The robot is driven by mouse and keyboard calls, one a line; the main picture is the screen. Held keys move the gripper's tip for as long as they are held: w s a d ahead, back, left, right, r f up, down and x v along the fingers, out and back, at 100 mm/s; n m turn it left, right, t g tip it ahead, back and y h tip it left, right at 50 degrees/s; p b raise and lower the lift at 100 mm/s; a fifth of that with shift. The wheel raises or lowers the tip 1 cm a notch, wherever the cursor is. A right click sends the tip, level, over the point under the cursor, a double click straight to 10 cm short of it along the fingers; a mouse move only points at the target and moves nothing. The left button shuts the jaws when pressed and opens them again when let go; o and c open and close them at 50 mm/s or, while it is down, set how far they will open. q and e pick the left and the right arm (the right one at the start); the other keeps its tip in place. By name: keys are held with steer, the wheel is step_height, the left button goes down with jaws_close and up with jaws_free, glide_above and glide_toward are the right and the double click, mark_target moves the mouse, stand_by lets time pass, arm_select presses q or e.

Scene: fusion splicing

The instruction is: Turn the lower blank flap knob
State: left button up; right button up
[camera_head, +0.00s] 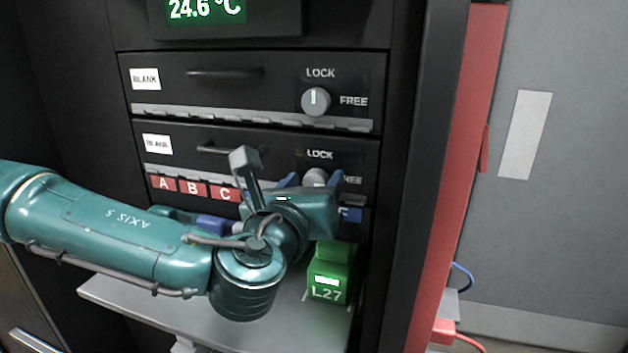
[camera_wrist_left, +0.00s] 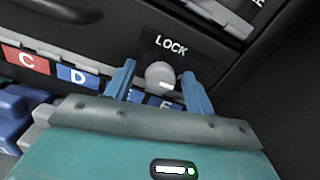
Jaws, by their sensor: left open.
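The lower blank flap (camera_head: 270,137) is a black panel with a BLANK label and a handle. Its round grey knob (camera_head: 314,177) sits under the word LOCK, partly hidden by my left gripper. My left gripper (camera_head: 308,181) is open in front of the knob, with its blue fingers on either side of it. In the left wrist view the knob (camera_wrist_left: 160,75) shows between the two blue fingertips (camera_wrist_left: 157,77), with gaps on both sides. Its pale mark is at the lower right of its face. My right gripper is not in view.
The upper blank flap (camera_head: 250,90) has its own knob (camera_head: 316,101), with its mark upright toward LOCK. A green L27 box (camera_head: 332,272) stands on the grey shelf (camera_head: 180,307) below. Lettered tags and blue parts lie under the lower flap. A black rack post (camera_head: 418,180) stands right.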

arm_select(q)
steer(key=c, duration=1)
